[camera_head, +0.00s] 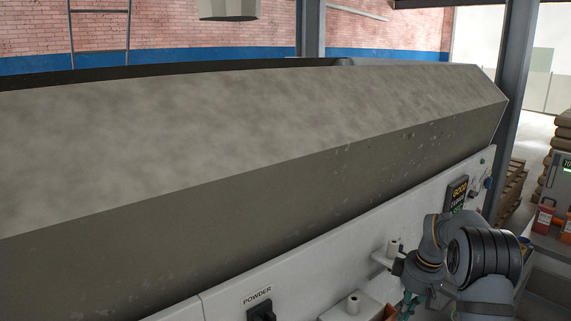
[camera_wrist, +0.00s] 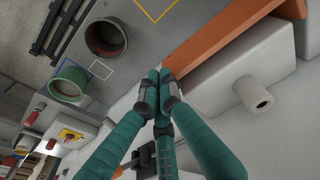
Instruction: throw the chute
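No part marked as a chute can be made out. A black switch or lever (camera_head: 262,311) sits under a "POWDER" label (camera_head: 257,296) on the white panel, cut off by the bottom edge of the head view. My gripper (camera_head: 408,306) hangs in front of the panel at the lower right, right of that switch and apart from it. In the wrist view my gripper's green fingers (camera_wrist: 162,88) come together at their tips, with nothing seen between them. A dark fitting (camera_wrist: 146,158) shows partly behind the fingers; I cannot tell what it is.
A long grey trough (camera_head: 260,155) fills the head view above the white panel. White blocks with pale cylinders (camera_head: 353,304) jut out near my gripper. The wrist view shows an orange bar (camera_wrist: 225,42) and round cups (camera_wrist: 106,38).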

